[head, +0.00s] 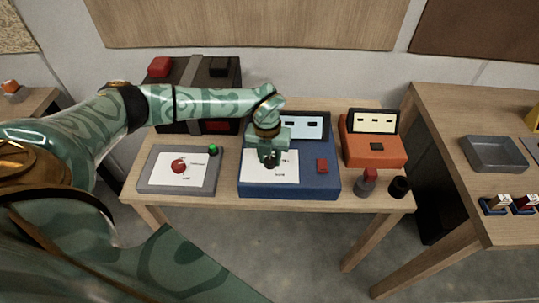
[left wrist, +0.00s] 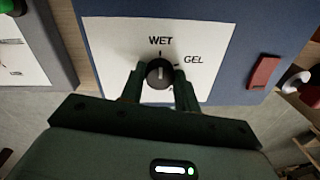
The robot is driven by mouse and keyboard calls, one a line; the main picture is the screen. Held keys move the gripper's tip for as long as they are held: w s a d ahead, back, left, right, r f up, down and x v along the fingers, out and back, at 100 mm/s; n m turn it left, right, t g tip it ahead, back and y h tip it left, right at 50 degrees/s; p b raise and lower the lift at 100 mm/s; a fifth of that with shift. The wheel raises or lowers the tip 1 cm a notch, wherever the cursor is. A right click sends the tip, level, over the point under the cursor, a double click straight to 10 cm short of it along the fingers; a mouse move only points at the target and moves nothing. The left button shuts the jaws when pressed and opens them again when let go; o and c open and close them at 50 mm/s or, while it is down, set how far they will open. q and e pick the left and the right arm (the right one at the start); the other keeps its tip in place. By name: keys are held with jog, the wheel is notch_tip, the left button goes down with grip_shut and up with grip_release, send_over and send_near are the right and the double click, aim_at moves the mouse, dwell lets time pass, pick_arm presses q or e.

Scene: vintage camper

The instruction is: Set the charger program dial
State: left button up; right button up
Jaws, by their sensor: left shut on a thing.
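The charger is a blue box (head: 290,188) in the middle of the table, with a white label plate (left wrist: 200,34) on its top. The plate carries a black program dial (left wrist: 159,72) with the words WET above it and GEL to its right. A light mark on the dial shows, running roughly up and down in the left wrist view. My left gripper (left wrist: 160,90) is shut on the dial, one finger on each side; in the head view the gripper (head: 270,160) hides the dial. My right gripper is in neither view.
A red switch (head: 322,166) sits on the charger's right side. A grey panel (head: 150,185) with a red knob (head: 179,166) and green button stands left. An orange device (head: 375,158) stands right, with red and black items before it. Black battery-like box (head: 190,72) stands behind.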

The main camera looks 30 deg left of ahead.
aim_at(267, 159)
pick_arm(q)
jog(key=shift+w, duration=0.1)
jog(key=o, duration=1)
jog(key=shift+c, duration=0.2)
jog(key=shift+r, duration=0.15)
notch_tip(267, 159, up, 16)
jog(key=p, duration=0.2)
jog(key=shift+s+a+p, duration=0.2)
jog(key=shift+a+p, duration=0.15)
jog(key=shift+a, duration=0.1)
